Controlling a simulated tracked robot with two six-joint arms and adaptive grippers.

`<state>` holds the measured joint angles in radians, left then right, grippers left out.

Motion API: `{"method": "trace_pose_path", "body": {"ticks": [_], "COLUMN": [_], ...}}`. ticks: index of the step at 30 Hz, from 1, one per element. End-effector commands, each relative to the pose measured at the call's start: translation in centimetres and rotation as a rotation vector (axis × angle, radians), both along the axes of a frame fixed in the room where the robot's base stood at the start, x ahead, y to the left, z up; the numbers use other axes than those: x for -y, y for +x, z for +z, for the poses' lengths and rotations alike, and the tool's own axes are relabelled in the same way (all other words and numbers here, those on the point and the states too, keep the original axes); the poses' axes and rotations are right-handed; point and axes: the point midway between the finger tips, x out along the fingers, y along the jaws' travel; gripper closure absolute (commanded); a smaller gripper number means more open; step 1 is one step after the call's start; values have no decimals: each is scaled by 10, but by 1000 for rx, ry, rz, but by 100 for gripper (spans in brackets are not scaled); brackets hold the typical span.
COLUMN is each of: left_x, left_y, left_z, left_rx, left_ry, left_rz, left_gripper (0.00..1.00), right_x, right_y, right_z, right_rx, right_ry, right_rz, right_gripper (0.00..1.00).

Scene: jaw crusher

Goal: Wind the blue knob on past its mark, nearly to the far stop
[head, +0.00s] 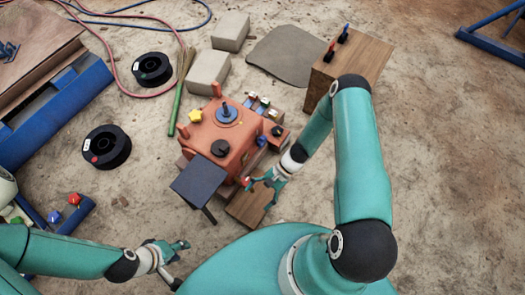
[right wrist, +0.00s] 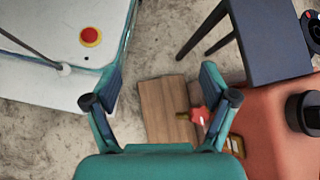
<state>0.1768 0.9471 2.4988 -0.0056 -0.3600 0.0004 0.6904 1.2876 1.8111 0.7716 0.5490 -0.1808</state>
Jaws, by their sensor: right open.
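An orange crusher (head: 205,133) stands mid-scene in the head view. On its top is a round blue knob (head: 226,113) with an upright stem; smaller blue knobs (head: 277,130) sit on its right side. I cannot tell its mark or stop. My right gripper (head: 263,184) is open and empty, low at the crusher's front right corner, apart from the blue knobs. In the right wrist view its fingers (right wrist: 162,76) are spread, with a red star-shaped knob (right wrist: 199,114) beside the right finger. My left gripper (head: 180,258) is open and empty at the lower left, away from the crusher.
A black knob (head: 220,148) and a yellow knob (head: 195,116) are on the crusher. A dark plate (head: 199,182) juts out in front, with a wooden block (head: 250,205) beside it. A wooden box (head: 352,63) stands behind right. Black spools (head: 107,147) lie left.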

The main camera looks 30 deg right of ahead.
Motion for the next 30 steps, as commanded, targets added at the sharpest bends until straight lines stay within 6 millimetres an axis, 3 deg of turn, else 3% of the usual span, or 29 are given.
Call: {"method": "trace_pose_path", "body": {"ticks": [1,4,6,9,12,15,20,26,30], "left_x": [0,0,0,0,0,0,0,0,0], "left_y": [0,0,0,0,0,0,0,0,0], "left_z": [-42,-79,-101,-127,-144,-152,-155,-157,-161], "left_rx": [0,0,0,0,0,1,1,1,1], "left_ry": [0,0,0,0,0,0,0,0,0], "left_rz": [0,0,0,0,0,0,0,0,0], "left_gripper": [60,60,60,60,60,60,60,60,60], "right_x": [15,53,90,147,196,228,244,233,221], "right_y": [17,55,76,93,97,94,96,120,146], "right_z": [-51,-95,-118,-141,-151,-154,-152,-151,-151], "right_rx": [-7,43,118,251,380,473,533,532,530], "right_ry": [80,246,342,439,496,525,538,541,541], "right_rz": [-147,-431,-611,-825,-975,-1062,-1107,-1104,-1103], "right_gripper": [16,16,16,16,16,16,16,16,16]}}
